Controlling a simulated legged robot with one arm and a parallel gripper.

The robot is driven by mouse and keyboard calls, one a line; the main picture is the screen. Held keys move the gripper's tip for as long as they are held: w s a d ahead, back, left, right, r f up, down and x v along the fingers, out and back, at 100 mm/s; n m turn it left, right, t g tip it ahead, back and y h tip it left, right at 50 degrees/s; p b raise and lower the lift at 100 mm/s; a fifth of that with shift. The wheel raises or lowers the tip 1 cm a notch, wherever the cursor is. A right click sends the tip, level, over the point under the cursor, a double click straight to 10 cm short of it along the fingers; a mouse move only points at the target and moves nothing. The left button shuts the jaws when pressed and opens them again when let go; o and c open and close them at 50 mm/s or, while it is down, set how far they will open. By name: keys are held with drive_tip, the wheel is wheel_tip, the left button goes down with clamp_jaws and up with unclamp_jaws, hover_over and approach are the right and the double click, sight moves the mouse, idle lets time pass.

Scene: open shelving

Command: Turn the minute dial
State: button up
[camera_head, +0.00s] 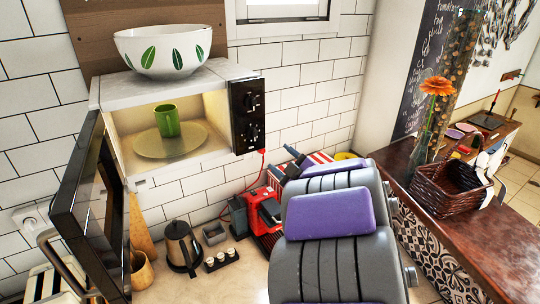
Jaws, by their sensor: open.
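The white microwave (165,82) hangs on the tiled wall with its dark door (95,210) swung open to the left. Its black control panel (248,115) is at the right of the lit opening. The panel carries an upper dial (248,101) and a lower dial (252,133); I cannot read which one sets minutes. A green mug (167,121) stands on the glass turntable (170,142) inside. My grey arm with purple pads fills the lower right middle. My gripper does not show; it may be hidden behind the arm. Nothing visible touches the panel.
A white bowl with green leaves (162,52) sits on the microwave. Below are a kettle (182,246), small jars (221,259) and a red appliance (266,210). A wooden counter at right (470,240) holds a wicker basket (445,188) and an orange flower (438,85).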

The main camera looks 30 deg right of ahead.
sight(254, 131)
drive_tip(key=s+a+r+m+b, duration=0.25)
drive_tip(key=s+m+b, duration=0.25)
drive_tip(key=m, duration=0.3)
drive_tip(key=w, duration=1.6)
drive_tip(key=shift+w+d+r, duration=0.15)
drive_tip(key=shift+d+r, duration=0.1)
drive_tip(key=shift+w+d, duration=0.1)
drive_tip(key=shift+w, duration=0.55)
drive_tip(key=c, duration=1)
